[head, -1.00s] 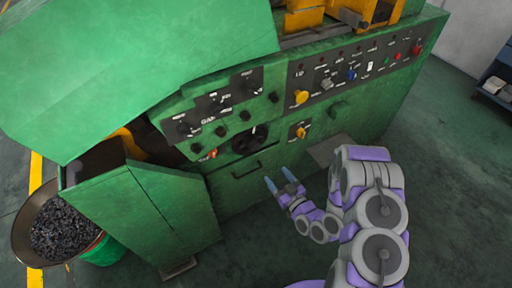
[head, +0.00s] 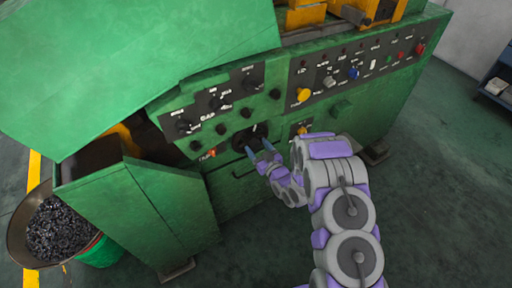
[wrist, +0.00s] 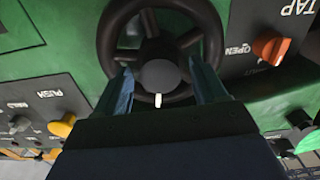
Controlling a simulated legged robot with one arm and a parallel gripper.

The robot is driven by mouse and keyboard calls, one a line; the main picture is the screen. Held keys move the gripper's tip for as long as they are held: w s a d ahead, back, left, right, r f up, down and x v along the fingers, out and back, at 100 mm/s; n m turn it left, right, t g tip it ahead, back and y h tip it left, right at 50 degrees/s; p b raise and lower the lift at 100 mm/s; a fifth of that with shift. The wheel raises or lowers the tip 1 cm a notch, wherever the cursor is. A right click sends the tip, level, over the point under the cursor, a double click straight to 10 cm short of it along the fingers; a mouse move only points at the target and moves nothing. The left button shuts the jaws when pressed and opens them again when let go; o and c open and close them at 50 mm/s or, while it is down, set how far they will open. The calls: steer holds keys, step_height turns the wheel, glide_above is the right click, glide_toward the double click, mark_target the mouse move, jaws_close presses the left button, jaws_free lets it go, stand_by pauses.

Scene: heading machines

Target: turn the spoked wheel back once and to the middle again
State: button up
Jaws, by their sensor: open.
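The spoked wheel (wrist: 188,42) is black with a round hub and shows large at the top of the wrist view. A small white mark lies at the lower side of its hub. In the head view the wheel (head: 241,136) sits on the front of the green machine, partly hidden by my fingers. My gripper (wrist: 160,84) is open, with its two blue fingers on either side of the hub and over the lower rim in that view. In the head view my gripper (head: 259,149) is in front of the wheel. I cannot tell whether the fingers touch it.
An orange knob (wrist: 270,47) marked OPEN is beside the wheel. A yellow knob (wrist: 63,126) is on the other side. Panels with several dark knobs (head: 216,103) and coloured buttons (head: 353,73) are above. A bin of dark parts (head: 58,228) stands at the left.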

steer(key=shift+x, duration=0.8)
steer(key=shift+c, duration=0.2)
jaws_close()
